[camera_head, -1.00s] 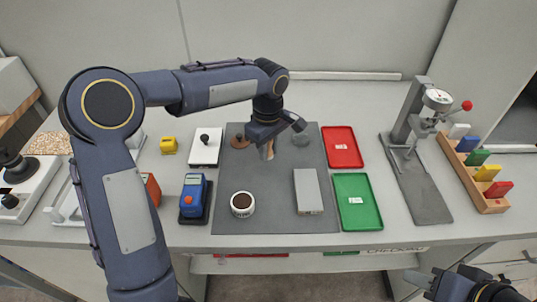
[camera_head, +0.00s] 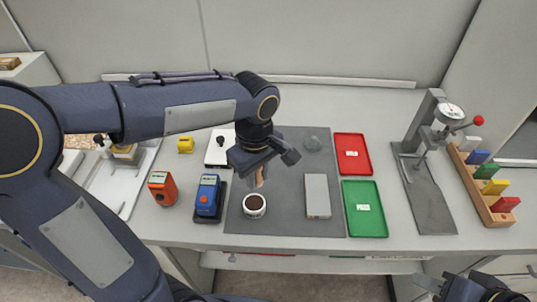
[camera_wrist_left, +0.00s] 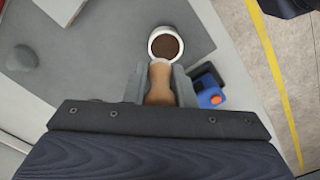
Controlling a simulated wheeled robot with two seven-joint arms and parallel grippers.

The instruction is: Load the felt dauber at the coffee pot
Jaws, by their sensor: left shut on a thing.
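The coffee pot is a small white round cup with dark brown content (camera_head: 254,206) on the grey mat. It also shows in the left wrist view (camera_wrist_left: 166,44), just beyond my fingertips. My left gripper (camera_head: 258,172) is shut on the felt dauber (camera_wrist_left: 159,82), a tan wooden-looking piece, and holds it above the mat just behind the pot in the head view. The dauber's lower end shows in the head view (camera_head: 260,178). Whether it touches the pot I cannot tell; it appears apart. My right gripper (camera_head: 432,283) is at the lower right, away from the table's objects; its jaws are unclear.
On the mat (camera_head: 285,225) a grey block (camera_head: 317,196) lies right of the pot. A blue device (camera_head: 208,197) and an orange one (camera_head: 162,188) stand left. Red (camera_head: 352,154) and green (camera_head: 365,210) trays and a dial gauge stand (camera_head: 427,190) are to the right.

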